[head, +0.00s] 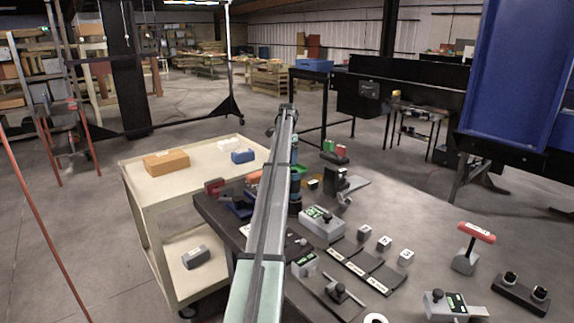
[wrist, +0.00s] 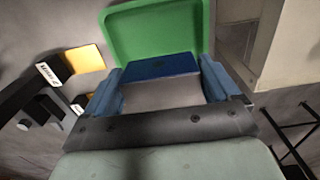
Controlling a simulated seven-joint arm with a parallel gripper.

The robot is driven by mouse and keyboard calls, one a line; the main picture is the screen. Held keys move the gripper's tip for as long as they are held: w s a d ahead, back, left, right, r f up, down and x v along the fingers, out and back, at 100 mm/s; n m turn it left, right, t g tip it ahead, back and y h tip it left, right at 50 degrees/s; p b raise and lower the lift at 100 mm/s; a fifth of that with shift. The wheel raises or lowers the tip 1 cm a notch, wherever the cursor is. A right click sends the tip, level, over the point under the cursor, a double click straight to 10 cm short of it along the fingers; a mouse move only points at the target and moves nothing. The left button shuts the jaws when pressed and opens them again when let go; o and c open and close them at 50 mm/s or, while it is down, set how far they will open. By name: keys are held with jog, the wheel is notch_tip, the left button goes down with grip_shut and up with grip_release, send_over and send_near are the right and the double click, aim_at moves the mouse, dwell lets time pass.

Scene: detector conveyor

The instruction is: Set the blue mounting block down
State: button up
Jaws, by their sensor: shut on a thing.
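My gripper (wrist: 162,72) shows in the wrist view with its two blue fingers on either side of a blue block (wrist: 160,66). It is shut on this block, which shows a blue strip and a grey face towards the camera. A green tray (wrist: 202,25) lies just beyond the block; I cannot tell whether the block touches it. In the head view my arm runs over the dark table and hides the gripper and the held block.
A cream cart (head: 150,205) at left carries a brown box (head: 166,162), a small white box and a blue box (head: 242,156). The dark table (head: 400,296) holds a grey device (head: 322,223), several small blocks and a red-handled tool (head: 476,233). Yellow labelled pieces (wrist: 86,58) lie left of my gripper.

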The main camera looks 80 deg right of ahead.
jog(key=shift+f, duration=1.9)
jog(key=shift+f, duration=0.1)
jog(key=o, duration=1)
notch_tip(320, 180, up, 12)
jog(key=shift+r, duration=0.1)
